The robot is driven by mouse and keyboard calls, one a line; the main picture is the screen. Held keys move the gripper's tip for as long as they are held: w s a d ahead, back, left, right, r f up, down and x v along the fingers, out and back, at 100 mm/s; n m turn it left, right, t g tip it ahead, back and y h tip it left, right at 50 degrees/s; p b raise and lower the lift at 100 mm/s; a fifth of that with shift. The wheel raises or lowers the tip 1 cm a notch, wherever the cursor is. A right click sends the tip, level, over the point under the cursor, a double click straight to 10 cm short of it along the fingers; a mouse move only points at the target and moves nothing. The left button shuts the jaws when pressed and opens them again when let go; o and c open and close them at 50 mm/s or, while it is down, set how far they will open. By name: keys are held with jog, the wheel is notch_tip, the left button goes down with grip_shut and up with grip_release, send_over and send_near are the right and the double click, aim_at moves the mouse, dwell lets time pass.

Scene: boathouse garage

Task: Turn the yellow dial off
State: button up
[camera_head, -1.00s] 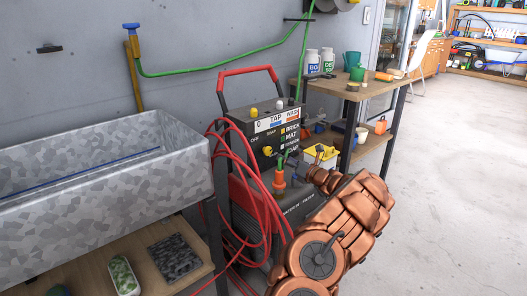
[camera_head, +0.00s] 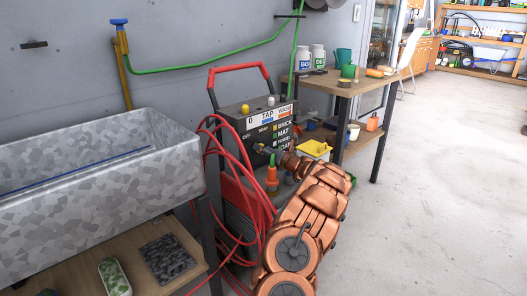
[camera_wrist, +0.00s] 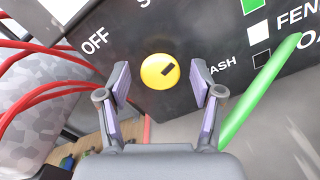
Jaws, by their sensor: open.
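The yellow dial (camera_wrist: 158,74) is a round knob on the dark front panel of the machine (camera_head: 238,122). Its short black mark points to the upper right in the wrist view. The OFF label (camera_wrist: 95,41) lies to its upper left, part of a word shows above, and lettering ending in "ASH" is at its right. My gripper (camera_wrist: 161,82) is open, with one finger on each side of the dial and gaps visible between. In the head view my gripper (camera_head: 266,149) is at the panel and largely hides the dial.
Red hoses (camera_head: 232,165) hang at the machine's left, beside the metal sink (camera_head: 170,180). A green hose (camera_wrist: 258,92) runs close to the right finger. An orange fitting (camera_head: 272,180) stands below my gripper. A wooden shelf table (camera_head: 345,88) is at the right. Floor further right is clear.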

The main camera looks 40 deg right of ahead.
jog(key=c, duration=1)
jog(key=shift+a, duration=0.15)
jog(key=shift+c, duration=0.5)
